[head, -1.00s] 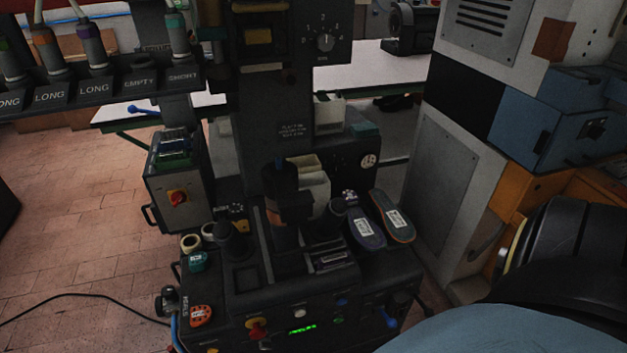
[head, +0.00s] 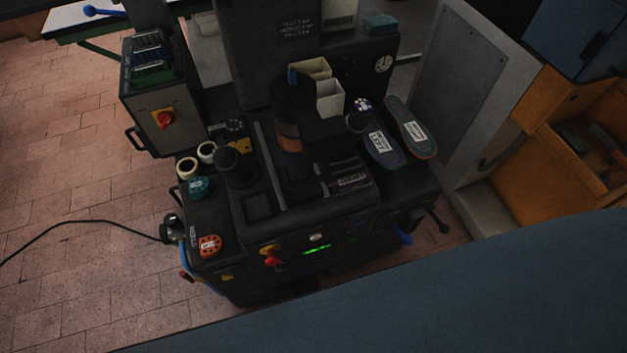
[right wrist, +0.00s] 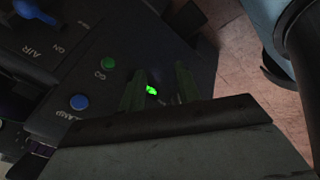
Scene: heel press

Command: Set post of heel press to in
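The heel press (head: 300,210) stands in the middle of the head view. An upright dark cylinder with a copper-brown band (head: 288,137), possibly the post, rises at its centre above a slotted bed. I cannot tell its setting. My right gripper (right wrist: 158,82) shows only in the right wrist view, with two dark greenish fingers apart and nothing seen between them but the panel behind. It faces the press front, near the lit green display (right wrist: 151,90), a green GO button (right wrist: 108,63) and a blue button (right wrist: 79,102). My left gripper is not in view.
Black knobs (head: 236,165) stand on the press top. Two labelled soles (head: 411,128) lie at its right. A switch box (head: 160,105) stands at left, and an orange cabinet (head: 560,150) at right. A blue lever (right wrist: 38,12) is on the panel. A cable (head: 75,224) crosses the floor.

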